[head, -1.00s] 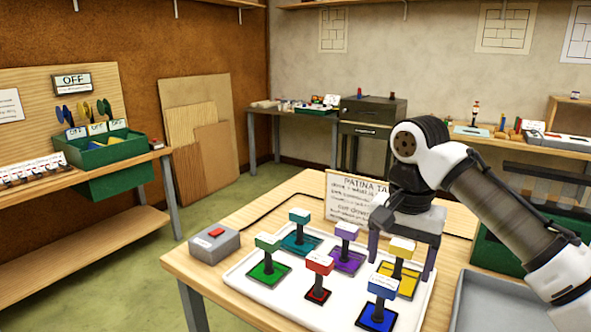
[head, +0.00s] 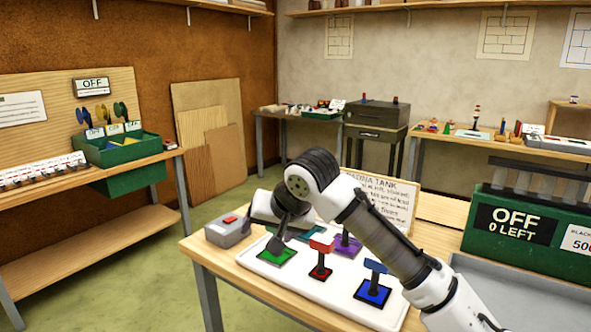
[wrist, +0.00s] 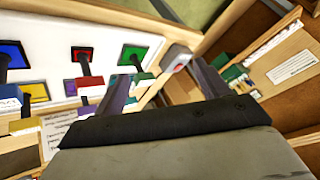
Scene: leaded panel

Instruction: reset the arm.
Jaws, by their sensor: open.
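My gripper (wrist: 163,86) is open and empty in the wrist view, with its two dark fingers apart on either side. In the head view my arm reaches in from the lower right and bends down over the left part of the white tray (head: 340,307). The hand hangs there near the green piece (head: 276,257) and the grey box with a red button (head: 228,231). My fingertips are hidden in the head view. I cannot tell whether the hand touches anything.
Red (head: 320,268), blue (head: 372,293) and purple (head: 348,246) handled pieces stand on the tray. A patina tank sign (head: 385,195) stands behind. A green box marked OFF (head: 515,222) is at the right. Open floor (head: 110,265) lies left of the table.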

